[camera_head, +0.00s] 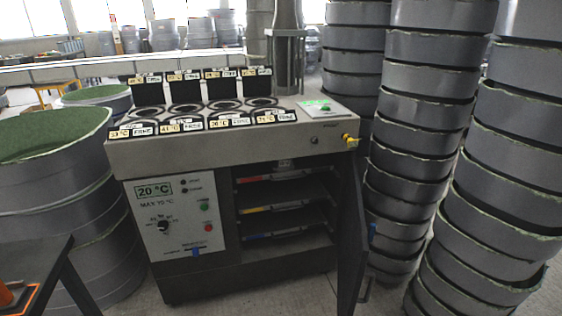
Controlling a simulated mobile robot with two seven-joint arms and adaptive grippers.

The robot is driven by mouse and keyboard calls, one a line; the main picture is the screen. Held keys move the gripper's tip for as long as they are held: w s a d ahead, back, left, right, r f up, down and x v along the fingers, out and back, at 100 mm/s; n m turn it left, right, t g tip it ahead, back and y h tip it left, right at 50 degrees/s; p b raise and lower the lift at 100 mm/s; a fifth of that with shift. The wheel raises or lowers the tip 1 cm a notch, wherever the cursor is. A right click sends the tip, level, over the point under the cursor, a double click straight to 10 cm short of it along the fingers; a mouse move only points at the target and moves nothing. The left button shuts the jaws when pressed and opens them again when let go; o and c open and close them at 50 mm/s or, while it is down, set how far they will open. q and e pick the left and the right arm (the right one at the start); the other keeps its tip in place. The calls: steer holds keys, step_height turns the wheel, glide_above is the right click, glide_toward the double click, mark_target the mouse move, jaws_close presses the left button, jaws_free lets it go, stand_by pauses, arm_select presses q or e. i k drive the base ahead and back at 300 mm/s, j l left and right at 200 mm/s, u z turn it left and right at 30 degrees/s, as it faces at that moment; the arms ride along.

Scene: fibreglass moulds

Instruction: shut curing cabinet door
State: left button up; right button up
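The curing cabinet (230,160) stands in the middle of the head view, with a light top and a dark body. Its door (352,240) stands open at the right side of the opening. It swings out toward me and shows nearly edge-on as a dark narrow panel. A small blue part (372,232) shows just right of the door; I cannot tell whether it is the handle. Inside the opening are dark shelves (285,205) with red, yellow and blue marks. A white control panel (175,218) reading 20 °C is left of the opening. Neither gripper is in view.
Tall stacks of grey round moulds (420,110) stand close to the door's right. Large grey tubs (60,190) with green tops stand at the left. A dark table (40,262) with an orange item is at lower left.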

mark_target(353, 252)
steer(key=k+l, duration=0.1)
steer(key=l, duration=0.35)
steer(key=k+l, duration=0.15)
steer(key=l, duration=0.35)
steer(key=k+l, duration=0.1)
steer(key=l, duration=0.35)
steer(key=k+z, duration=0.1)
steer(key=z, duration=0.2)
steer(key=k+z, duration=0.15)
steer(key=z, duration=0.2)
